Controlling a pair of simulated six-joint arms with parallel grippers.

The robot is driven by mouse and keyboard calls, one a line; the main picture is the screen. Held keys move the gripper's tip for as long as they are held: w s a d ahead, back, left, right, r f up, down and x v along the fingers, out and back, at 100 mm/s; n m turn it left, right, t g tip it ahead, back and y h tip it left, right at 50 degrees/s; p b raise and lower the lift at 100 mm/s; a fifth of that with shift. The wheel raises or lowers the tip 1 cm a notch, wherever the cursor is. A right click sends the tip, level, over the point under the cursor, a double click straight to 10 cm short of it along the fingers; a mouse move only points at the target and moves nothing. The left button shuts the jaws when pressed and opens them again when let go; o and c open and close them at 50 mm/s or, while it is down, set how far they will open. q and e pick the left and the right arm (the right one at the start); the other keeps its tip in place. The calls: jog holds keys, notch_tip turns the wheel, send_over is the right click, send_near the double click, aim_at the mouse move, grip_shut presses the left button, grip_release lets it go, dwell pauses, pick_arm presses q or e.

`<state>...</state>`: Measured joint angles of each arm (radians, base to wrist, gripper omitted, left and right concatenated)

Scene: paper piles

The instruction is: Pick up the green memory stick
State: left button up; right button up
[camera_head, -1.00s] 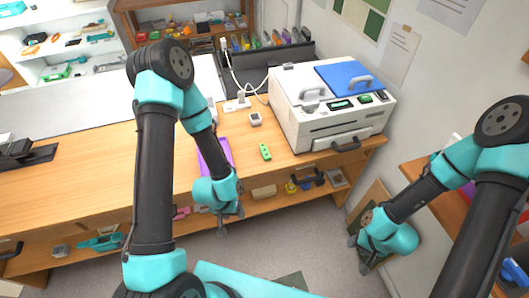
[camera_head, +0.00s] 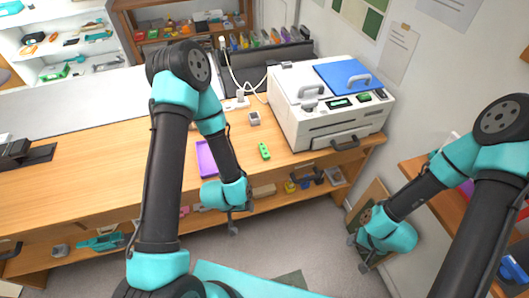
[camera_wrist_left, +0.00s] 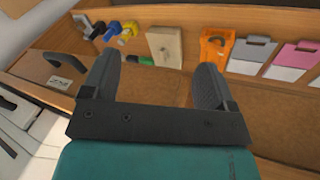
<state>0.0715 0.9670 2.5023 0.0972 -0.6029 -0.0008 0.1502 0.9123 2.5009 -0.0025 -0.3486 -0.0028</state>
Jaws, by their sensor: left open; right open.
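A small green stick (camera_head: 264,151) with darker spots lies on the wooden desk top, left of the white printer and near the desk's front edge. It looks like the memory stick. My left gripper (camera_head: 234,222) is in front of the desk, below the desk top's edge and apart from the stick. In the left wrist view its jaws (camera_wrist_left: 154,85) are open, with nothing between them. That view faces the shelf under the desk; a green item (camera_wrist_left: 145,60) there is partly hidden. My right gripper (camera_head: 360,250) hangs low at the right, open and far from the stick.
A purple sheet or tray (camera_head: 206,158) lies left of the stick. A small grey item (camera_head: 254,118) sits behind it. The white printer (camera_head: 325,125) stands to the right. The shelf holds a wooden block (camera_wrist_left: 165,46) and an orange item (camera_wrist_left: 215,48).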

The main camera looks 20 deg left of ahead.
pick_arm(q)
jog(key=w+d+r+t+y, duration=0.5)
jog(key=d+r+t+y, duration=0.1)
jog(key=r+t, duration=0.5)
jog(key=shift+w+t, duration=0.15)
jog(key=shift+t, duration=0.55)
jog(key=shift+w, duration=0.15)
send_near(265, 149)
jog(key=shift+a+x, duration=0.2)
jog(key=shift+x, duration=1)
jog(key=shift+w, duration=0.4)
jog(key=shift+w, duration=0.1)
jog(key=shift+x, duration=2.5)
jog(key=shift+d+f, duration=0.1)
